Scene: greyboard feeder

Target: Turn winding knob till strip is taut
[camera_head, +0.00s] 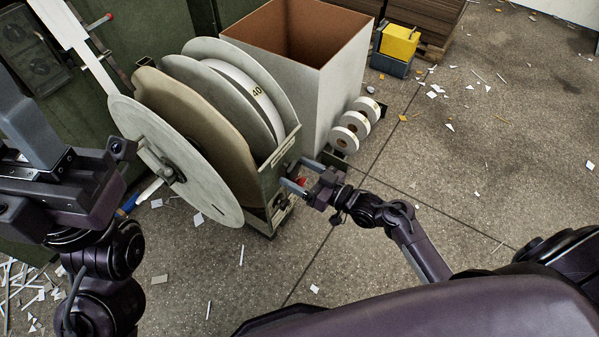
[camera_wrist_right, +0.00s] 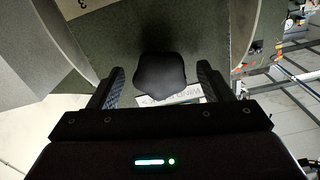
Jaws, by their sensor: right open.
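In the right wrist view a black lobed winding knob (camera_wrist_right: 162,77) stands on a dark green panel, with a partly hidden label (camera_wrist_right: 182,97) below it. My right gripper (camera_wrist_right: 162,85) is open, with one finger on each side of the knob and gaps visible. In the head view my right gripper (camera_head: 302,175) is at the right end of the green reel feeder (camera_head: 270,187); a small red part (camera_head: 301,182) shows between its fingers. A pale, straight strip (camera_head: 75,35) runs from the top left down toward the large reel (camera_head: 180,160). My left gripper (camera_head: 30,130) is at the left; its jaw opening is unclear.
A tall open box (camera_head: 335,95) stands behind the feeder. Several small white rolls (camera_head: 344,138) lie beside it. Scraps litter the floor, which is otherwise open at right.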

